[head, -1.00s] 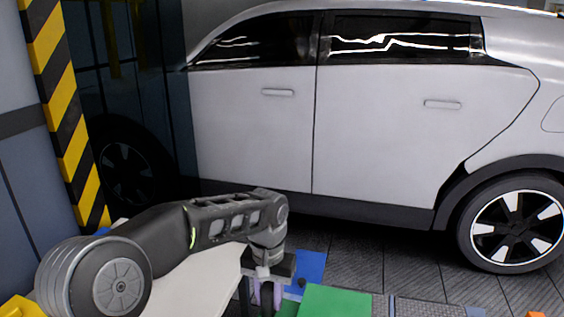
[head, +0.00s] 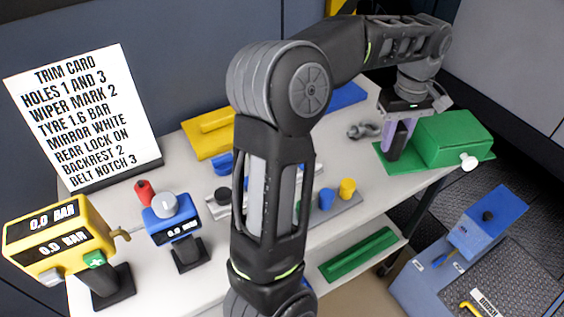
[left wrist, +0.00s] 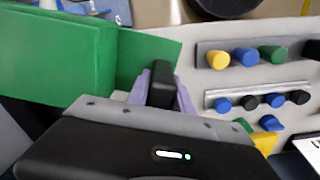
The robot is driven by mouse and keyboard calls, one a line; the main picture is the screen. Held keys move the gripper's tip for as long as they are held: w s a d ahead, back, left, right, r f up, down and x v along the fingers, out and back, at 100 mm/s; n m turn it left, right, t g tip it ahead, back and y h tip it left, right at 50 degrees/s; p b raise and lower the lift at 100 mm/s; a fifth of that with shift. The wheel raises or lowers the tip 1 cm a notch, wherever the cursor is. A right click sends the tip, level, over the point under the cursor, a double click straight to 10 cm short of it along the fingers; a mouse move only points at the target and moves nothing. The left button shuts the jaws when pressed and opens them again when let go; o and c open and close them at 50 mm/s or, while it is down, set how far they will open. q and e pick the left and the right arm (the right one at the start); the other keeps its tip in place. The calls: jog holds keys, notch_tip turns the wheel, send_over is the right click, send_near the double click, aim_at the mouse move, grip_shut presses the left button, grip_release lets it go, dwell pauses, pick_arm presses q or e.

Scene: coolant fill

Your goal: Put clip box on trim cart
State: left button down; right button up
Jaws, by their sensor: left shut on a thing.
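My left gripper (head: 404,128), at the far right end of the white-topped cart (head: 330,230), points down with purple fingers. In the left wrist view it (left wrist: 162,95) is shut on a narrow dark piece (left wrist: 162,82). This piece is close beside a green box (head: 452,138), which sits on a green mat (head: 480,168) and has a white knob (head: 468,162). Whether the dark piece touches the mat, and whether it or the green box is the clip box, I cannot tell. My right gripper is out of view.
A trim card sign (head: 85,115), a yellow gauge (head: 60,240) and a blue gauge (head: 172,222) stand at the left. Yellow (head: 210,135) and blue pieces lie mid-cart. My left arm crosses over the cart. A blue-grey stand (head: 440,280) is at lower right.

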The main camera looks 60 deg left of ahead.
pick_arm(q)
jog(key=s+a+n, duration=0.1)
jog(key=s+a+r+n, duration=0.1)
jog(key=a, duration=0.1)
jog(key=s+a+r+n, duration=0.1)
jog(key=shift+a+r+n, duration=0.15)
jog(key=shift+n, duration=0.25)
send_near(362, 173)
jog(key=shift+r, duration=0.1)
dwell(0.4)
notch_tip(362, 173, down, 4)
jog(key=shift+r+p, duration=0.2)
jog(key=shift+p, duration=0.1)
jog(key=shift+f, duration=0.15)
